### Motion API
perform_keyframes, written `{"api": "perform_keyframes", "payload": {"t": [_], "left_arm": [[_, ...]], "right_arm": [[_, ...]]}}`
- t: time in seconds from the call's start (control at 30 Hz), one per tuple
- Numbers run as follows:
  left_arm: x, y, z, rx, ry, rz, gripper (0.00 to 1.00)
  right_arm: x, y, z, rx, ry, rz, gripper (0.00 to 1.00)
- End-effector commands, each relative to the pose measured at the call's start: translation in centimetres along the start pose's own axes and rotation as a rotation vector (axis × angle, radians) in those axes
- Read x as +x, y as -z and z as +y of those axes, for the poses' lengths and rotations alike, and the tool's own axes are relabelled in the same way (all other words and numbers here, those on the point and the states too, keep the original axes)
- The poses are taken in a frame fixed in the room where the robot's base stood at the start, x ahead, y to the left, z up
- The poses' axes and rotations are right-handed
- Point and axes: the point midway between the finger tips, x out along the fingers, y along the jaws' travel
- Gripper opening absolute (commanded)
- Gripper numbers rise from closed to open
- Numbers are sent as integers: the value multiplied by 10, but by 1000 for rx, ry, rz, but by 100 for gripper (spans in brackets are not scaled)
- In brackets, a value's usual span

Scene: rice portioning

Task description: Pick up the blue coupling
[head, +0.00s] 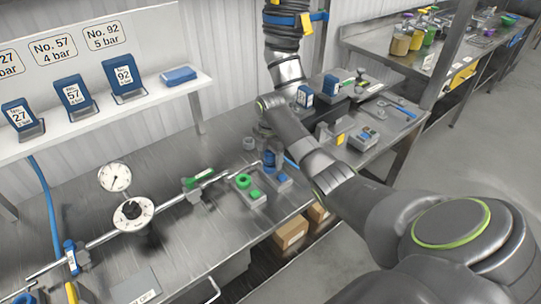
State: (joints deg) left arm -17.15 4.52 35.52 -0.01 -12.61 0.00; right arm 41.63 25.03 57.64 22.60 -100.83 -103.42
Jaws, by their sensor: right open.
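A small blue coupling (269,158) stands upright at the middle of the steel bench, by a grey block with a blue top (279,179). My right arm reaches in from the right, and its wrist bends down over this spot. My right gripper (263,144) is small and dark in the head view, just above and beside the coupling. It is open. I cannot tell whether its fingers are around the coupling or touching it. My left gripper does not show.
A pipe with a green-handled valve (198,178) and a round gauge (114,177) lies further left. A shelf (100,119) holds numbered blue items.

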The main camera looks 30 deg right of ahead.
Motion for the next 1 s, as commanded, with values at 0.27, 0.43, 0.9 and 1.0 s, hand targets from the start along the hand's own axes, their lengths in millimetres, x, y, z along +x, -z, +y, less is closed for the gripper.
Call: {"api": "perform_keyframes", "payload": {"t": [0.27,0.43,0.9,1.0], "left_arm": [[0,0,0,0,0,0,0],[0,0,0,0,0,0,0],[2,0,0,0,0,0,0],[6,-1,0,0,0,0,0]], "right_arm": [[0,0,0,0,-1,0,47],[0,0,0,0,-1,0,25],[-8,-1,1,0,-5,-2,6],[-24,-1,1,0,-6,-4,6]]}}
